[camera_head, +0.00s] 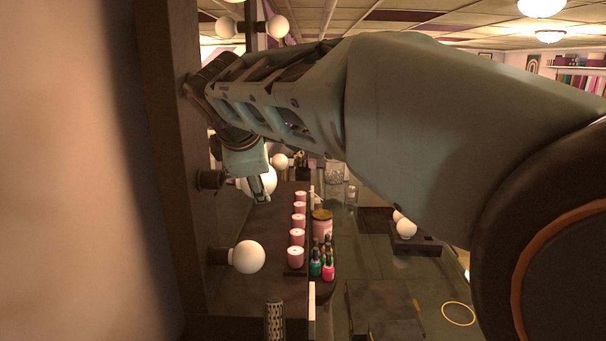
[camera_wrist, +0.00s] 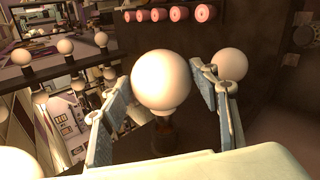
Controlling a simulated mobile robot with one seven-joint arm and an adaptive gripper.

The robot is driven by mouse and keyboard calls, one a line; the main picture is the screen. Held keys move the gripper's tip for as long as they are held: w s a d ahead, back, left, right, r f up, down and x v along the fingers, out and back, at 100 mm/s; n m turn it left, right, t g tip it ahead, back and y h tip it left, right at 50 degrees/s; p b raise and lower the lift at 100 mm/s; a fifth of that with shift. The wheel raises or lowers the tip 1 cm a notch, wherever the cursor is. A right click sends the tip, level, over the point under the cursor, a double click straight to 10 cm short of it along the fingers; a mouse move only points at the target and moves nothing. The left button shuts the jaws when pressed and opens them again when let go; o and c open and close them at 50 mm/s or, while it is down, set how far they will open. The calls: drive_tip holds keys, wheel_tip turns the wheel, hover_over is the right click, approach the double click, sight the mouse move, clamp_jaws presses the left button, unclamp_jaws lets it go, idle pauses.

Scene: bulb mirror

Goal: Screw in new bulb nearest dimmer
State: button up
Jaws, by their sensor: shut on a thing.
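A round white bulb (camera_head: 266,177) is in my gripper (camera_head: 262,190), in front of a dark socket (camera_head: 209,180) on the mirror frame. In the wrist view the bulb (camera_wrist: 160,80) sits between the two fingers of my gripper (camera_wrist: 160,86), its neck pointing at a dark socket (camera_wrist: 164,130). I cannot tell whether its base is threaded in. Another bulb (camera_head: 248,256) sits in the neighbouring lower socket (camera_head: 218,256); one bulb (camera_wrist: 229,63) also shows beyond the right finger in the wrist view. I cannot clearly identify the dimmer.
A row of pink jars (camera_head: 297,236) and several nail polish bottles (camera_head: 328,270) stand near the frame. A dark box (camera_head: 417,244) with white bulbs (camera_head: 406,228) is on the counter. The mirror fills the left of the wrist view with reflections. A perforated cylinder (camera_head: 275,318) stands low.

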drive_tip(key=shift+s+a+r+p, duration=0.15)
drive_tip(key=shift+a+p, duration=0.35)
drive_tip(key=shift+a, duration=1.1)
idle(0.6)
drive_tip(key=o, duration=1.2)
drive_tip(key=shift+a, duration=0.1)
drive_tip(key=v, duration=0.7)
drive_tip(key=shift+s+r, duration=0.15)
drive_tip(key=shift+s, duration=0.05)
